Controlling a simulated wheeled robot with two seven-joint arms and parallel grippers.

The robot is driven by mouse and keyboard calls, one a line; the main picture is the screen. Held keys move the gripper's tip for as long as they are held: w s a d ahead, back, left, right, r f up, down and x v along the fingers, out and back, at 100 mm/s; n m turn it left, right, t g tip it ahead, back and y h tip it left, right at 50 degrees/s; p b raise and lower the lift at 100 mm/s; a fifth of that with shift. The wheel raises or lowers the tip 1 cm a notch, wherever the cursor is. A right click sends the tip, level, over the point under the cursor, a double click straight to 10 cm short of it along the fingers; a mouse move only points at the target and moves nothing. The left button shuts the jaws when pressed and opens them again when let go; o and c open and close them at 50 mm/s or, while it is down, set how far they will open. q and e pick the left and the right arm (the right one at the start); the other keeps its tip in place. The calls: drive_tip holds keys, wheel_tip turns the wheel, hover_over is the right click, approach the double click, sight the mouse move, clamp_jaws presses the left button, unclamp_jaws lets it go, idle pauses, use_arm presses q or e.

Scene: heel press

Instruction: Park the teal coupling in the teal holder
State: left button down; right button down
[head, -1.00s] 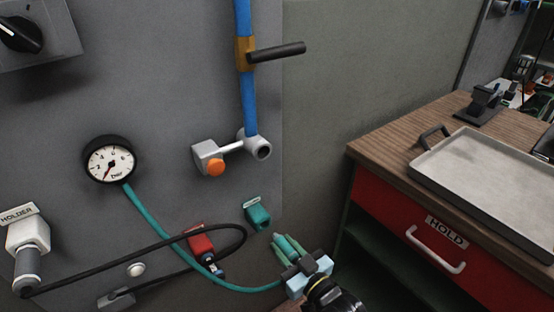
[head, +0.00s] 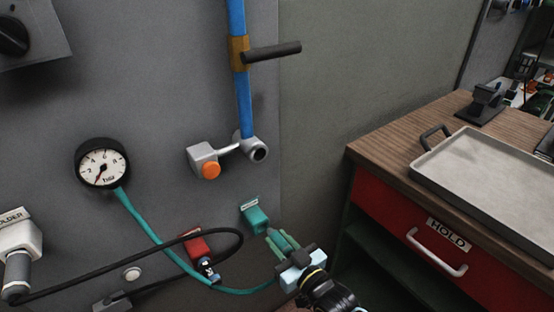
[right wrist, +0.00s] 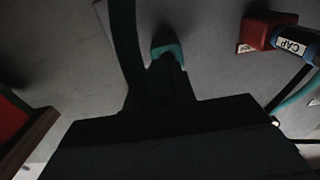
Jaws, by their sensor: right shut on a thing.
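The teal holder (head: 256,219) is fixed to the grey panel under a small white label. My right gripper (head: 283,244) is shut on the teal coupling (head: 272,234), just below and to the right of the holder. The coupling's tip points up and left, at or very close to the holder; I cannot tell whether it touches. A teal hose (head: 150,232) runs from the gauge down to the gripper. In the right wrist view the holder (right wrist: 167,46) shows just beyond the dark gripper, which hides most of the coupling. My left gripper is not in view.
A red holder (head: 194,243) with a black hose (head: 120,264) is left of the gripper; it reads CAP in the wrist view. A gauge (head: 101,163) and an orange-knobbed valve (head: 210,170) are above. A bench with a tray (head: 480,185) stands right.

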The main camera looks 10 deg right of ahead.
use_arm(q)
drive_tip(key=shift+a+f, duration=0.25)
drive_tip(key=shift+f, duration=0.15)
use_arm(e)
drive_tip(key=shift+a+f, duration=0.1)
drive_tip(key=shift+f, duration=0.25)
use_arm(q)
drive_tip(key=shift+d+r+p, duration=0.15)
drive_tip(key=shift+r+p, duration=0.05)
drive_tip(key=shift+p, duration=0.2)
use_arm(e)
drive_tip(key=shift+s+a+r, duration=0.25)
drive_tip(key=shift+s+a, duration=0.1)
drive_tip(key=shift+a, duration=0.3)
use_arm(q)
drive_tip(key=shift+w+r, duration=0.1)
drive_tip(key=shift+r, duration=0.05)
use_arm(e)
drive_tip(key=shift+d+r, duration=0.15)
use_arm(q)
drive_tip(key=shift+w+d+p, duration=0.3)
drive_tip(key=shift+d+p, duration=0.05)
use_arm(e)
drive_tip(key=shift+r, duration=0.1)
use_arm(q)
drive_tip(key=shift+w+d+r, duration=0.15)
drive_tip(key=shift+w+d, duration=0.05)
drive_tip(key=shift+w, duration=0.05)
